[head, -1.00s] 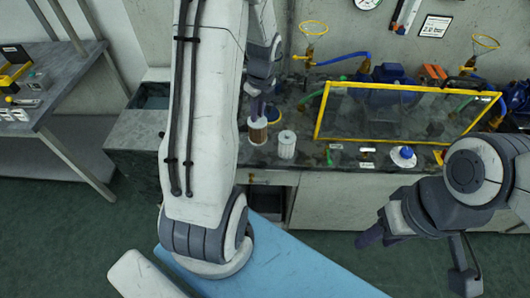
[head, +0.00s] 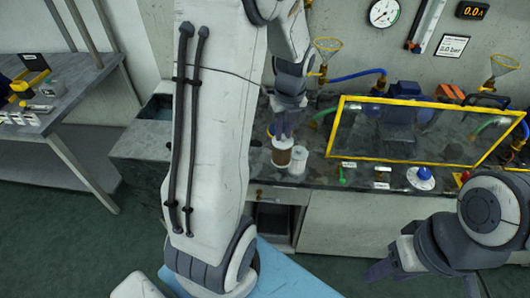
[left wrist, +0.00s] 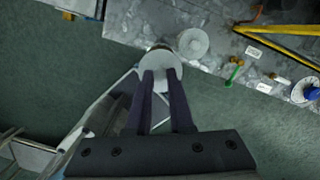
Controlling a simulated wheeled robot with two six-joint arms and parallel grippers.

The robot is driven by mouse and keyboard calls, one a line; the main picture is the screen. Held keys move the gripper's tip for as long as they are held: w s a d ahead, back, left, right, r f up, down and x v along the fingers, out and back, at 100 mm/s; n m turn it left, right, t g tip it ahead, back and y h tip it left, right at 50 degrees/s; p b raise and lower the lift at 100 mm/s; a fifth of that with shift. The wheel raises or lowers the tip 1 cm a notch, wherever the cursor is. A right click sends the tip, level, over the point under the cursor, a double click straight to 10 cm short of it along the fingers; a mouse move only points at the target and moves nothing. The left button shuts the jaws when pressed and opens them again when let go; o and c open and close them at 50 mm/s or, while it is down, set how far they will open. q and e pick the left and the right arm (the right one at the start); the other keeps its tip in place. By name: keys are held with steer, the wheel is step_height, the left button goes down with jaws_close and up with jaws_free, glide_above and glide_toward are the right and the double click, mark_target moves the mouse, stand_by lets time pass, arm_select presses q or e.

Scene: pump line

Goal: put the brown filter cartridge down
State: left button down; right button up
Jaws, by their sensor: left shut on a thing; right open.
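The brown filter cartridge (head: 282,157) has white end caps and a brown middle. My left gripper (head: 284,135) is shut on its top, and it hangs upright by the front edge of the dark counter. In the left wrist view the cartridge's pale top (left wrist: 158,62) shows between the fingers, by the counter edge with green floor beside it. Whether its base touches anything is hidden. A white cartridge (head: 300,161) stands on the counter just right of it, partly covered in the head view. My right gripper (head: 378,272) is open and empty, low in front of the cabinets.
A yellow-framed clear panel (head: 408,128) stands on the counter to the right. A blue-and-white knob (head: 423,174) and a green valve (head: 342,176) lie along the front edge. A side table (head: 60,112) is at the left. My arm hides part of the counter.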

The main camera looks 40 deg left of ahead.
arm_select(q)
steer(key=a+f+p, duration=0.1)
steer(key=a+f, duration=0.8)
steer(key=shift+f+p, duration=0.15)
steer(key=shift+p, duration=0.15)
steer(key=shift+d+f, duration=0.1)
steer(key=c, duration=0.8)
jaws_free()
